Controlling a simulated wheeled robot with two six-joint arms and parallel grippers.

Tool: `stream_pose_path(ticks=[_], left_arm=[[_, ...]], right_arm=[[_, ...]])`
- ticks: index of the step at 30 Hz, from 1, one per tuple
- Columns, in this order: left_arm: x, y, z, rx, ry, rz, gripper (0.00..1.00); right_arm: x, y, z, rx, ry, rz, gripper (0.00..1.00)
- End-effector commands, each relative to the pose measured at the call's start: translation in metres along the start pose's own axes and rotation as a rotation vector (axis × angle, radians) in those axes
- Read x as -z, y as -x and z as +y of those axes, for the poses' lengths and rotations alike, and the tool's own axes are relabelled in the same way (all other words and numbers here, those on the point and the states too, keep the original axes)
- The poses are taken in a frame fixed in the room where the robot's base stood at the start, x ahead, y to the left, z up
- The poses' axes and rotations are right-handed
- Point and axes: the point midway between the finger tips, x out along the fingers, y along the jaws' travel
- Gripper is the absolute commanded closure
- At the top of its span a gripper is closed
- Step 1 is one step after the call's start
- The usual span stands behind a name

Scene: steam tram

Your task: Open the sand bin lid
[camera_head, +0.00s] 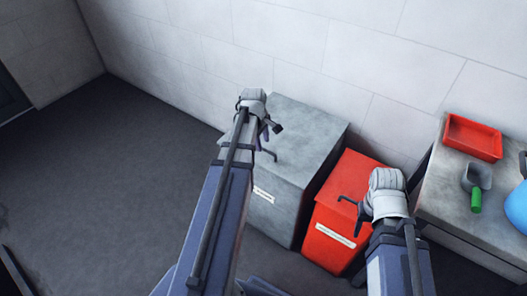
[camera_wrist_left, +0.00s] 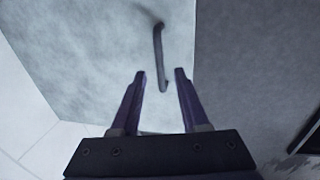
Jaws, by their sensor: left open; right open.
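A grey bin (camera_head: 308,125) with a flat lid stands against the wall, its lid down. A red bin (camera_head: 352,180) stands to its right, also closed. Their labels are too small to read, so I cannot tell which is the sand bin. My left gripper (camera_head: 265,138) is over the grey lid. In the left wrist view the open left gripper (camera_wrist_left: 160,74) has a dark bar handle (camera_wrist_left: 158,45) between its fingertips in the picture; contact cannot be told. My right gripper (camera_head: 356,208) is open over the red bin, its fingers partly hidden by the wrist.
A grey table (camera_head: 437,195) at the right carries a red tray (camera_head: 472,137), a scoop with a green handle (camera_head: 476,198) and a blue object (camera_head: 517,207). The wall is close behind the bins. The dark floor (camera_head: 120,170) at the left is clear.

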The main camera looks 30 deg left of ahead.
Motion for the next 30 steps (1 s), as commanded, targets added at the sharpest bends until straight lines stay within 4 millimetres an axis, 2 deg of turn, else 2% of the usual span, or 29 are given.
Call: stream_pose_path(ticks=[1,6,17,27,30], left_arm=[[0.0,-0.014,-0.001,0.0,0.0,0.0,0.55],[0.0,-0.029,0.0,0.0,0.0,0.0,0.55],[0.0,-0.031,0.0,0.0,-0.001,0.0,0.55],[0.0,-0.031,0.0,0.0,-0.001,0.0,0.93],[0.0,-0.031,0.0,0.0,-0.001,0.0,1.0]], right_arm=[[0.001,-0.014,-0.001,0.0,0.0,0.0,0.5],[0.002,-0.029,-0.003,0.0,0.0,0.0,0.5],[0.002,-0.03,-0.003,0.0,0.0,0.0,0.5],[0.002,-0.03,-0.003,0.0,0.0,0.0,0.5],[0.002,-0.03,-0.003,0.0,0.0,0.0,0.5]])
